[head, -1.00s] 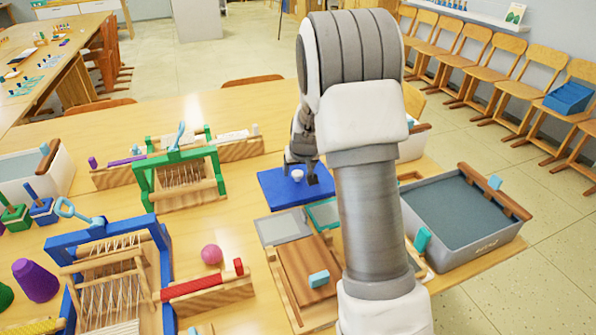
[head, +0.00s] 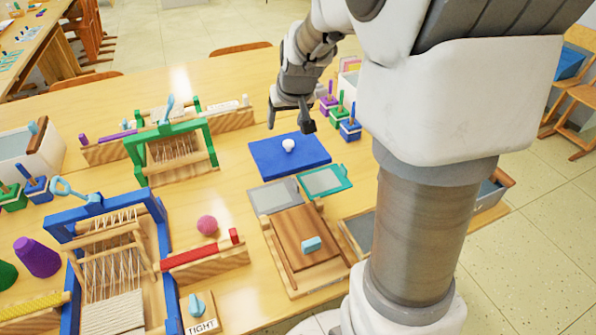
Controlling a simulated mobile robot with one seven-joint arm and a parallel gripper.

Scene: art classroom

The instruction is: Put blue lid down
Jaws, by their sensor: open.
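The blue lid (head: 268,159) is a flat blue panel with a round white knob (head: 288,145). It lies flat at the middle of the table in the head view, behind the grey and teal framed panels. I cannot tell whether anything lies under it. My gripper (head: 290,123) is open and empty, pointing down just behind and above the knob. Its fingers appear apart from the knob and the lid.
Small purple, green and blue peg blocks (head: 340,115) stand right of my gripper. A green loom (head: 172,152) stands to the left. A grey framed panel (head: 273,197), teal framed panel (head: 325,181) and wooden board (head: 300,245) lie in front.

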